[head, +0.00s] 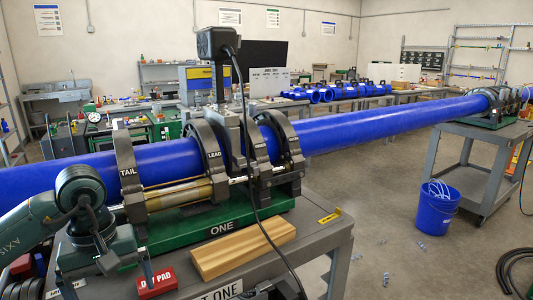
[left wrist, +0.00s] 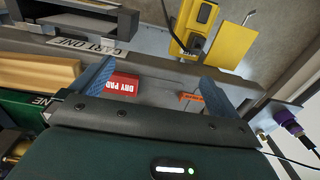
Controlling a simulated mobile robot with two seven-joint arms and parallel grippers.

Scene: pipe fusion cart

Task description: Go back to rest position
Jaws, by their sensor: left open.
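My left arm (head: 38,222) comes in from the left in the head view and reaches down over the front left of the cart. My left gripper (head: 98,282) points down there and is open. In the left wrist view my left gripper (left wrist: 155,80) has its two blue fingers spread apart, with nothing held between them. A red pad marked DRY PAD (head: 157,283) lies on the cart top beside the gripper; it also shows near one finger in the left wrist view (left wrist: 122,84). My right gripper is in neither view.
A fusion machine (head: 220,222) clamps a long blue pipe (head: 380,122) across the cart. A wooden block (head: 243,247) lies on the cart's front (head: 318,243), and a black cable hangs over it. A blue bucket (head: 437,212) and a second cart (head: 490,150) stand right.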

